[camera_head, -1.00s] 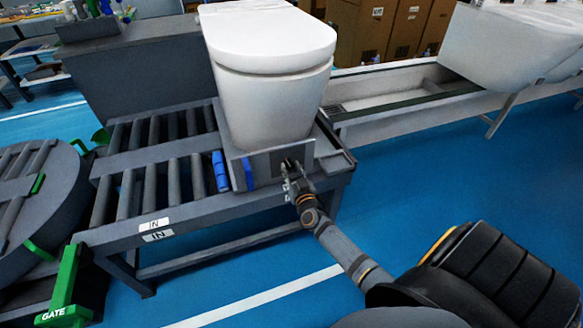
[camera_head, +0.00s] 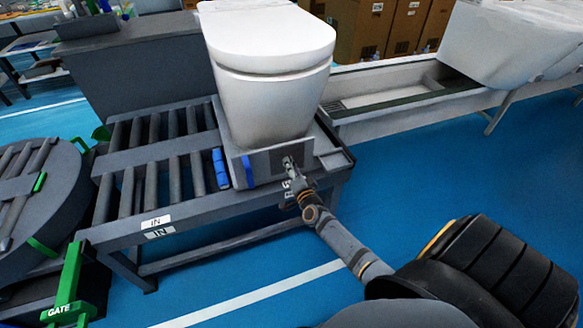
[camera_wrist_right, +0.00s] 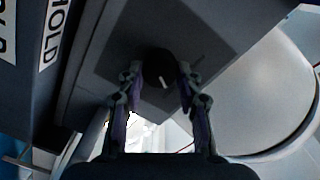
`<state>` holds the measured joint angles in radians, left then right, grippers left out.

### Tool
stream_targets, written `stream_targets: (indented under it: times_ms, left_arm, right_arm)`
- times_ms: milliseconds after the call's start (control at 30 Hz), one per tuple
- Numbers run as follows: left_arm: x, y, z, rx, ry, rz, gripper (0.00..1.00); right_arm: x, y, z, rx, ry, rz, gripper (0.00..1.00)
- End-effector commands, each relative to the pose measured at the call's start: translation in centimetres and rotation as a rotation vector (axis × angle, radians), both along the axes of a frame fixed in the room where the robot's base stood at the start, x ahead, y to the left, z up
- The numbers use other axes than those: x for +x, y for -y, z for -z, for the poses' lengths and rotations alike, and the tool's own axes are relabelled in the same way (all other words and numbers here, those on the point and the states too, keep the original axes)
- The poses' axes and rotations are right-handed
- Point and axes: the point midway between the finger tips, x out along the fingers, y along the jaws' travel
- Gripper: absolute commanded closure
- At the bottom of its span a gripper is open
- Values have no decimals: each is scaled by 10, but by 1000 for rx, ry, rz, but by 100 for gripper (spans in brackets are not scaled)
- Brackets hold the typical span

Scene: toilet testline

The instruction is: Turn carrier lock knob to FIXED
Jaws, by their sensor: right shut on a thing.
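The carrier lock knob (camera_wrist_right: 158,68) is a dark round knob with a short white mark, on a dark square plate (camera_wrist_right: 110,65) in the right wrist view. The plate is on the front of the grey carrier (camera_head: 328,147) that bears a white toilet (camera_head: 268,85). My right gripper (camera_head: 289,164) is at this plate, with one finger on each side of the knob. In the right wrist view my right gripper (camera_wrist_right: 158,76) is shut on the knob. In the head view the gripper hides the knob. My left gripper is not in view.
A label reading HOLD (camera_wrist_right: 53,35) is beside the plate. The carrier stands on a roller conveyor (camera_head: 140,195) marked IN. A green GATE post (camera_head: 68,285) and a round turntable (camera_head: 40,200) are at the left. The blue floor at right is clear.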

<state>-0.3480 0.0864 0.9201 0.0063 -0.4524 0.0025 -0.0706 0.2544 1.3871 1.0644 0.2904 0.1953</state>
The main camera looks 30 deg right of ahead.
Motion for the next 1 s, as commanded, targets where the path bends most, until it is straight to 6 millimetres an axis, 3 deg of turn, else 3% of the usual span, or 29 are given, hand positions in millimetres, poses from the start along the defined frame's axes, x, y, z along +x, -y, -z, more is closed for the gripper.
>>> stream_targets:
  times_ms: [400,933,967,1000]
  left_arm:
    - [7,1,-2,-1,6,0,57]
    - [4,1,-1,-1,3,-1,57]
    - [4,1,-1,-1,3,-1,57]
    - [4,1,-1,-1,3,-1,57]
  right_arm:
    - [0,0,1,160,38,0,96]
    - [0,0,1,178,42,0,96]
    - [0,0,1,178,42,0,61]
    - [0,0,1,178,42,0,55]
